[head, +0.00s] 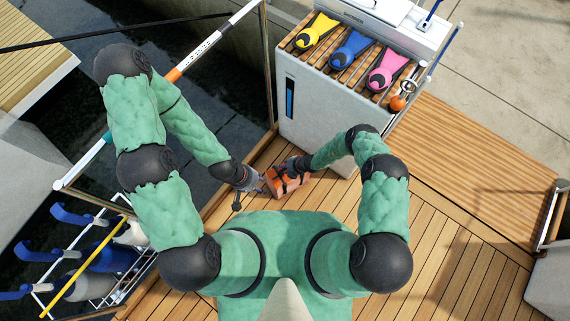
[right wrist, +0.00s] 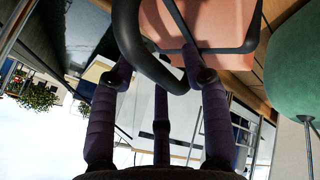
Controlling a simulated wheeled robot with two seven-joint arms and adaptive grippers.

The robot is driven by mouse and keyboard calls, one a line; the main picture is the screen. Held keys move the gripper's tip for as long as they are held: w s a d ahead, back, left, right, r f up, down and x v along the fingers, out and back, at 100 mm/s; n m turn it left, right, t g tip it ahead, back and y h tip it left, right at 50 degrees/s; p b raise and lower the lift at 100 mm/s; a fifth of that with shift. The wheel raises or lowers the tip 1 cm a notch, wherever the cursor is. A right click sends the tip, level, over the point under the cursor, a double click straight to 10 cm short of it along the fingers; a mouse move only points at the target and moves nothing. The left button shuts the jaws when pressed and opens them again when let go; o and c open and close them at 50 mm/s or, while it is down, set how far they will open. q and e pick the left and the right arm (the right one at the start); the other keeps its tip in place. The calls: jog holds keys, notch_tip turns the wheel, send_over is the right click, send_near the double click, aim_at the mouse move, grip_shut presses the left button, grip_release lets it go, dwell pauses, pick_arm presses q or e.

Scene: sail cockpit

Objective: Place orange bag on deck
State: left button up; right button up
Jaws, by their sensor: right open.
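The orange bag (head: 287,184), with black straps, is in front of me over the wooden deck (head: 440,245); I cannot tell whether it touches the boards. In the right wrist view, the orange bag (right wrist: 215,22) fills the top, with a thick black handle loop (right wrist: 160,72) in front. My right gripper (head: 290,168) is at the bag's upper side. Its purple-wrapped fingers (right wrist: 160,78) are open, with the handle loop at their tips. My left gripper (head: 260,186) is at the bag's left side; its fingers are too small to judge.
A white cabinet (head: 322,112) stands just beyond the bag, with yellow, blue and pink fins (head: 348,50) on its slatted top. A rack (head: 125,285) with blue items is at lower left. Dark water (head: 215,90) lies beyond the left deck edge. The deck at right is clear.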

jog(key=s+d+r+n+g+h+p, duration=0.1)
jog(key=s+d+r+n+g+p, duration=0.15)
jog(key=s+r+n, duration=0.35)
jog(key=s+d+r+n+g+p, duration=0.1)
jog(key=s+d+r+n+p, duration=0.2)
jog(key=r+n, duration=0.5)
jog(key=s+d+r+n+g+h+p, duration=0.1)
jog(key=s+d+r+n, duration=0.35)
jog(key=r+n, duration=0.3)
jog(key=s+r+n+t, duration=0.1)
jog(key=s+r+n, duration=0.1)
jog(key=r+n, duration=0.5)
jog(key=s+r+n+t, duration=0.1)
jog(key=r+n, duration=0.6)
jog(key=n, duration=0.9)
jog(key=shift+s, duration=0.65)
jog(key=shift+d, duration=0.1)
jog(key=shift+c, duration=0.8)
jog(key=shift+d, duration=0.15)
